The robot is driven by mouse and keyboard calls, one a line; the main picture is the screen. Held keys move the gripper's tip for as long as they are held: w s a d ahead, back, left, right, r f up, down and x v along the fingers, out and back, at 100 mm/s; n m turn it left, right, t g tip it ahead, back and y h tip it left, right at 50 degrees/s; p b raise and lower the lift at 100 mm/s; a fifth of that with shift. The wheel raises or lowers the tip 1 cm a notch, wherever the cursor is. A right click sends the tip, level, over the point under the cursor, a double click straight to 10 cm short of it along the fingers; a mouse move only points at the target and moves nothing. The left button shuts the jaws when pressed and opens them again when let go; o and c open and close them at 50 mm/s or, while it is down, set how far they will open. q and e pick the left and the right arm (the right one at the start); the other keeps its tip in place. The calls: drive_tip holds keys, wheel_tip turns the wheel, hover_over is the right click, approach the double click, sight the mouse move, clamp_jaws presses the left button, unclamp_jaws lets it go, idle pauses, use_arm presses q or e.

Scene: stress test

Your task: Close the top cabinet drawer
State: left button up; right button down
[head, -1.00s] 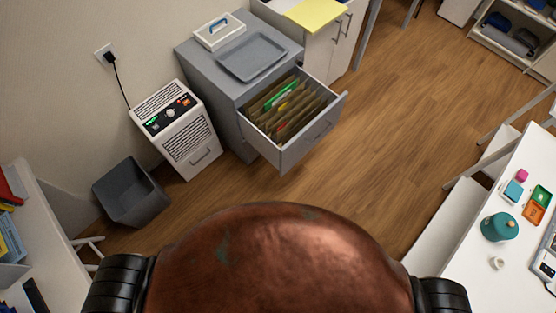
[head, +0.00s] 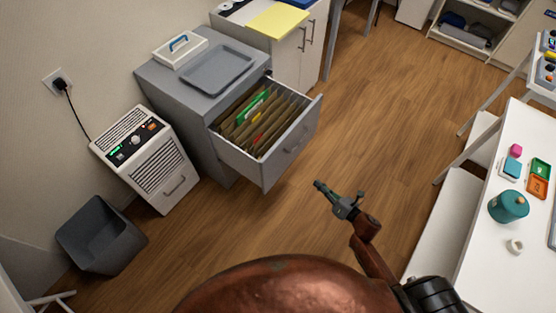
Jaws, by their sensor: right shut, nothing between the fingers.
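The top drawer (head: 290,150) of the grey cabinet (head: 165,100) is pulled far out. It holds several brown hanging folders (head: 262,120) with green, yellow and red tabs. Its front panel with a handle faces the lower right. My right gripper (head: 318,184) is in the head view, in front of the drawer and to the right of its lower corner, pointing up and left. It is shut and empty, and appears apart from the drawer front. My left gripper is not in view.
A grey tray (head: 216,70) and a white box with a blue handle (head: 180,48) sit on the cabinet. A white appliance (head: 150,165) and a grey bin (head: 98,235) stand to its left. A white table (head: 490,235) stands at right. Wood floor between is clear.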

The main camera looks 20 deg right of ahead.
drive_tip(key=w+a+r+n+y+b, duration=0.2)
drive_tip(key=a+r+n+y, duration=0.3)
drive_tip(key=r+n, duration=0.4)
drive_tip(key=n+b, duration=0.1)
approach(272, 155)
drive_tip(key=shift+h, duration=0.3)
drive_tip(key=x, duration=0.5)
drive_tip(key=shift+w+a+r, duration=0.2)
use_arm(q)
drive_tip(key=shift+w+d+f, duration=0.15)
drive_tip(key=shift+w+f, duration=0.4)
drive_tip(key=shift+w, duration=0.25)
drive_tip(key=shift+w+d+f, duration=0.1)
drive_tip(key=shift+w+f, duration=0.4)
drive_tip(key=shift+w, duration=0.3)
use_arm(e)
drive_tip(key=shift+w+a, duration=0.35)
drive_tip(key=shift+w, duration=0.15)
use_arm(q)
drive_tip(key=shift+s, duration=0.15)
